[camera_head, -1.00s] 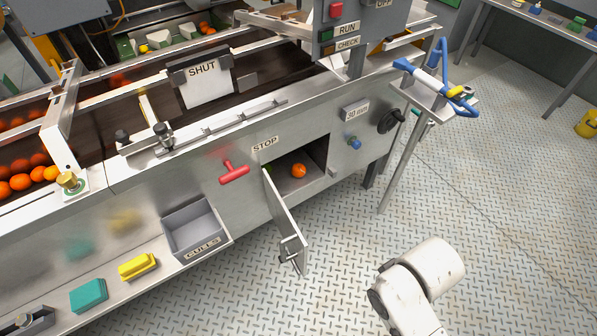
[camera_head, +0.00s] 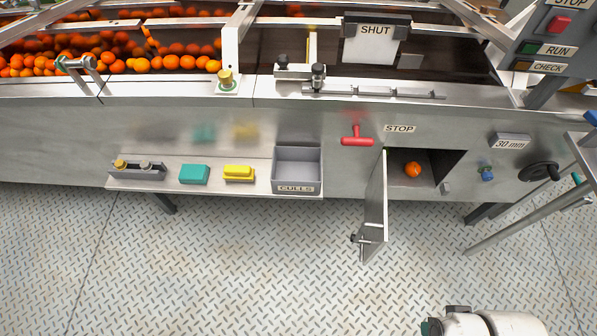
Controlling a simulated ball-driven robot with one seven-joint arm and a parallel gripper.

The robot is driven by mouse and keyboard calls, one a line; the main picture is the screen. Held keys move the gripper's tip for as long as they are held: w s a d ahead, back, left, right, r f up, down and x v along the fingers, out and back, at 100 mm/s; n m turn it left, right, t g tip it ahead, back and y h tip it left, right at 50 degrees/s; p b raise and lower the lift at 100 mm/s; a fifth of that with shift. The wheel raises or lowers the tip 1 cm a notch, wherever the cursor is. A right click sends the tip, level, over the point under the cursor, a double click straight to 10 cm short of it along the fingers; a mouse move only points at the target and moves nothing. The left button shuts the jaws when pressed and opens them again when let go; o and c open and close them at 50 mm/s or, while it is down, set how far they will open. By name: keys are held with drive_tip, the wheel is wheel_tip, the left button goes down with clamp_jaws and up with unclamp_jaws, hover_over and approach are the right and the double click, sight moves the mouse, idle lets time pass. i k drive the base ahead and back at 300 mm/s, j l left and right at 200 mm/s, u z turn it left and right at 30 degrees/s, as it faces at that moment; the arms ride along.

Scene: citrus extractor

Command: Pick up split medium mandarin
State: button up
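A single orange mandarin (camera_head: 412,169) lies inside an open compartment (camera_head: 440,164) in the machine's front, below and right of the STOP label. I cannot make out a split in its skin at this size. The compartment's hinged door (camera_head: 375,205) stands open, swung out toward me on the left side of the opening. My arm shows as a white link at the bottom right, apart from the machine. My gripper is outside the picture.
A shelf holds a grey CULLS bin (camera_head: 297,168), a yellow block (camera_head: 239,173), a teal block (camera_head: 194,174) and a small grey fixture (camera_head: 137,170). A red T-handle (camera_head: 357,136) sticks out left of the compartment. A metal stand (camera_head: 530,222) is at right. The floor in front is clear.

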sight(413, 169)
drive_tip(key=i+l+u, duration=0.15)
drive_tip(key=i+l, duration=0.15)
drive_tip(key=i+l+u, duration=0.3)
drive_tip(key=i+l, duration=0.15)
drive_tip(key=l, duration=0.3)
drive_tip(key=i+l+u, duration=0.15)
drive_tip(key=l, duration=0.25)
drive_tip(key=i, duration=0.1)
